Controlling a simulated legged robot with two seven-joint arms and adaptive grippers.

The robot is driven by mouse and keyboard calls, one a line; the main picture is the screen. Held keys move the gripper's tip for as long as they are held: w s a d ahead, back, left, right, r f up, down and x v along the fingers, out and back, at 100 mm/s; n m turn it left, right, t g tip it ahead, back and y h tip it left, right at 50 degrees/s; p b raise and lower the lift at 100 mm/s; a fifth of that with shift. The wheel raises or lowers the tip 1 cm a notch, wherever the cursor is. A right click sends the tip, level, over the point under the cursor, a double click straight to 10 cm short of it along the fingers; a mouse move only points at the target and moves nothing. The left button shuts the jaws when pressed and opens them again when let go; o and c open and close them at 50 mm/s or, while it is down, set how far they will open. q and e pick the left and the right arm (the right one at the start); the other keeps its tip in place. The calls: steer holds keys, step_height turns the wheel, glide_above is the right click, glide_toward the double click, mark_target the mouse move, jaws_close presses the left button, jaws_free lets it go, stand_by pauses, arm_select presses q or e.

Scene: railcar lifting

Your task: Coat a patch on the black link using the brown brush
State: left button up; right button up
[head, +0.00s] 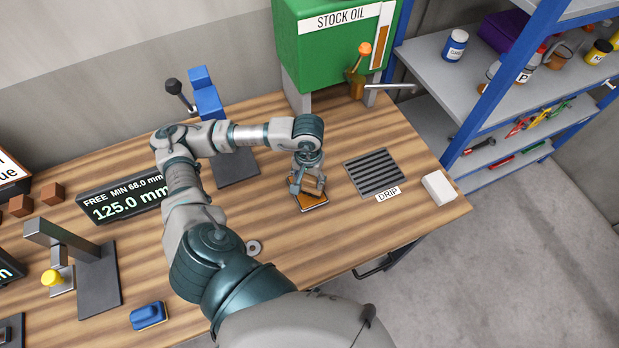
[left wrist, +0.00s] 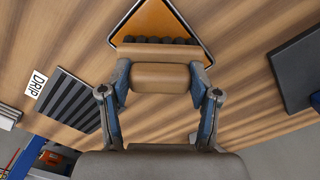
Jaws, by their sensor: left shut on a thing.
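My left gripper (head: 309,186) is low over the table, right of its middle. It is shut on the brown brush, whose brown block (left wrist: 160,78) sits between the fingers in the left wrist view. Dark bristles show at the brush's far edge. Beyond them is a flat orange piece with a dark rim (left wrist: 152,18); it also shows under the gripper in the head view (head: 313,201). I cannot tell whether the bristles touch it. I cannot make out the black link for certain in either view. My right gripper is not in view.
A slatted drip grate (head: 375,173) and a white block (head: 438,187) lie to the right. The green stock oil tank (head: 335,45) stands behind. A metal ring (head: 253,247), a blue block (head: 148,315) and a readout (head: 125,198) are left. Bare wood lies between.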

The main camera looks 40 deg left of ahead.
arm_select(q)
steer(key=shift+a+f, duration=0.35)
steer(key=shift+a, duration=0.35)
steer(key=shift+d+r, duration=0.15)
steer(key=shift+d, duration=0.45)
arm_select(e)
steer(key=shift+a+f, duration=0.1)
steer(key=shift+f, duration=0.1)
arm_select(q)
steer(key=shift+a+b, duration=0.2)
steer(key=shift+b, duration=0.1)
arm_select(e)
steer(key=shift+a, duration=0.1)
arm_select(q)
steer(key=shift+a, duration=0.25)
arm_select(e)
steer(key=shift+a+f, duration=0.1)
arm_select(q)
steer(key=shift+d, duration=0.35)
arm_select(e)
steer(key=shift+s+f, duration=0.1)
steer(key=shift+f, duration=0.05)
arm_select(q)
steer(key=shift+a, duration=0.25)
steer(key=shift+d+b, duration=0.15)
steer(key=shift+b, duration=0.2)
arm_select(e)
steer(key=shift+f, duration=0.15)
